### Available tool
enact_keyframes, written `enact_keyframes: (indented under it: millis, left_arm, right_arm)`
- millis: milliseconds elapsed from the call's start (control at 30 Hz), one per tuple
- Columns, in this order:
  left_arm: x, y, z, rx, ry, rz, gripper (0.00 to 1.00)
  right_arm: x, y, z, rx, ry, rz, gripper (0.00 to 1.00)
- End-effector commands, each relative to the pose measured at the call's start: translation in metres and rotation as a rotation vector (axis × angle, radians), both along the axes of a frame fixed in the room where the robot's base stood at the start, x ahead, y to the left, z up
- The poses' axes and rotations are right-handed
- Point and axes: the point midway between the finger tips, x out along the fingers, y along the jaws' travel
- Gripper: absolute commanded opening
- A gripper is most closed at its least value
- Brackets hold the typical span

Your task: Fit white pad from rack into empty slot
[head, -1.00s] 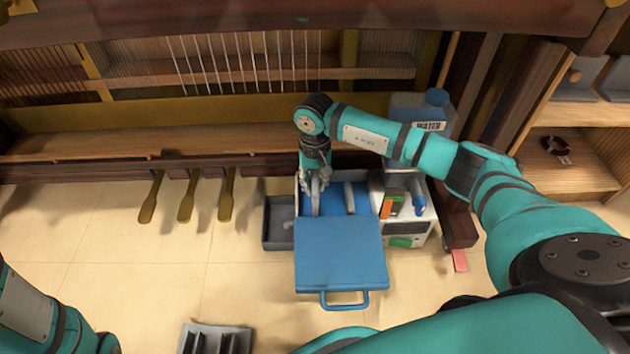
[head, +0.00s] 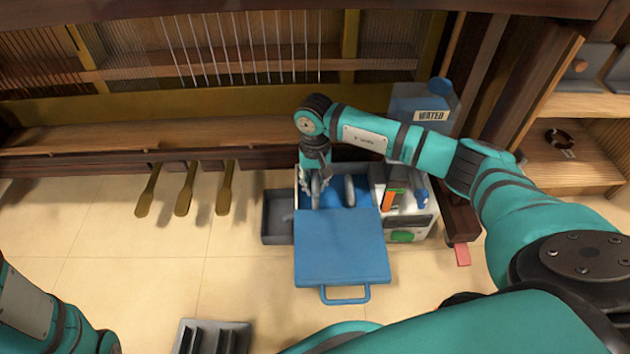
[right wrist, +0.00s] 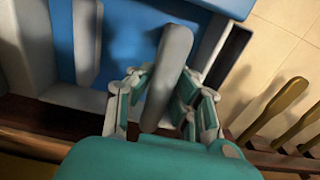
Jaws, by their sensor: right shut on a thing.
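My right gripper (head: 317,184) is down inside the open blue case (head: 341,250). In the right wrist view it (right wrist: 160,92) is shut on a long grey bar (right wrist: 167,75) with rounded ends, which lies between its fingers. A similar grey bar (head: 350,190) sits apart from it in the same case and also shows in the right wrist view (right wrist: 87,40). I cannot pick out a white pad or an empty slot for certain. A dark grey ribbed rack (head: 212,338) is partly cut off at the bottom edge. My left gripper is out of view.
A dark tray (head: 278,217) adjoins the case on its left. A white box (head: 408,215) with bottles stands at its right, before a water canister (head: 420,108). Three brass pedals (head: 186,190) stick out farther left. The tiled floor between pedals and rack is clear.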

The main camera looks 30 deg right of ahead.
Motion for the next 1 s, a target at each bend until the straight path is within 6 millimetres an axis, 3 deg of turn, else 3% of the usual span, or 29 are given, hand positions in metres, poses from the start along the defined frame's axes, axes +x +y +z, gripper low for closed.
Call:
enact_keyframes:
  millis: [1000]
  left_arm:
    - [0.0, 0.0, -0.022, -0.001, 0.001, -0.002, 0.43]
  right_arm:
    - [0.0, 0.0, -0.032, 0.0, 0.0, 0.0, 0.0]
